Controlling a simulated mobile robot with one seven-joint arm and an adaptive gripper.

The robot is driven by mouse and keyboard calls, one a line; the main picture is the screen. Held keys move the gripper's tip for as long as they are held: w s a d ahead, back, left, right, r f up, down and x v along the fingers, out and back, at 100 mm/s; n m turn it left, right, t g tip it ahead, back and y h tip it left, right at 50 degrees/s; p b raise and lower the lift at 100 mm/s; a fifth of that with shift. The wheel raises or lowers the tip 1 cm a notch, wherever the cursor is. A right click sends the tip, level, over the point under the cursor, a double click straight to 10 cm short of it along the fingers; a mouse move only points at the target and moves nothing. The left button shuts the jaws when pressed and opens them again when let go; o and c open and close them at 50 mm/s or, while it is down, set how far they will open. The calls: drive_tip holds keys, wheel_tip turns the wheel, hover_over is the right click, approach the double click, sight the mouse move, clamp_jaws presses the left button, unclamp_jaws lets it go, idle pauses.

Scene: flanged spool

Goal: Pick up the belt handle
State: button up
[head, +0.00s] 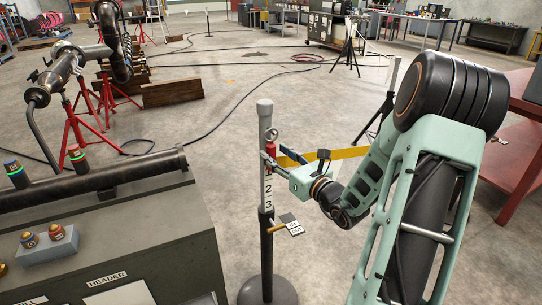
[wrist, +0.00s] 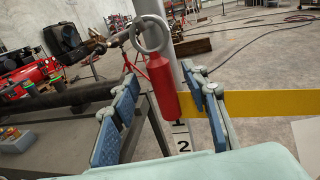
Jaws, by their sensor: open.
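I take the belt handle to be the red cylinder (wrist: 163,88) with a grey metal ring (wrist: 150,34) at its top. It hangs upright against the grey post (head: 265,118), and its red body also shows in the head view (head: 270,147). My gripper (head: 273,155) is open at the post. In the wrist view its blue-padded fingers (wrist: 160,76) stand on either side of the red cylinder, with gaps visible on both sides.
The post has number labels and a round dark base (head: 268,290). A small tag plate (head: 291,225) and an orange lever (head: 280,229) sit lower on it. A grey bench with a dark pipe (head: 90,185) stands left. A red table (head: 515,170) is at right.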

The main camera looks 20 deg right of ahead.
drive_tip(key=shift+w+a, duration=0.1)
drive_tip(key=shift+w, duration=0.55)
clamp_jaws()
drive_tip(key=shift+r, duration=0.1)
drive_tip(key=shift+r, duration=0.2)
drive_tip(key=s+d+p, duration=0.2)
drive_tip(key=s+d, duration=0.1)
drive_tip(key=s, duration=1.5)
drive_tip(key=w+a+f+n+g+y, duration=0.2)
drive_tip(key=w+a+n+y, duration=0.15)
drive_tip(key=a, duration=0.35)
drive_tip(key=w+a+f+n+g+y, duration=0.1)
drive_tip(key=w+a+n+g+y, duration=0.2)
drive_tip(key=a, duration=0.4)
drive_tip(key=w+a+f+n+g+y, duration=0.1)
drive_tip(key=a+f+n+g+y, duration=0.1)
drive_tip(key=a+y, duration=0.4)
wheel_tip(320, 180, up, 15)
drive_tip(key=m+t+h+p, duration=0.5)
drive_tip(key=h+p, duration=0.2)
drive_tip(key=p, duration=1.4)
drive_tip(key=shift+w, duration=0.2)
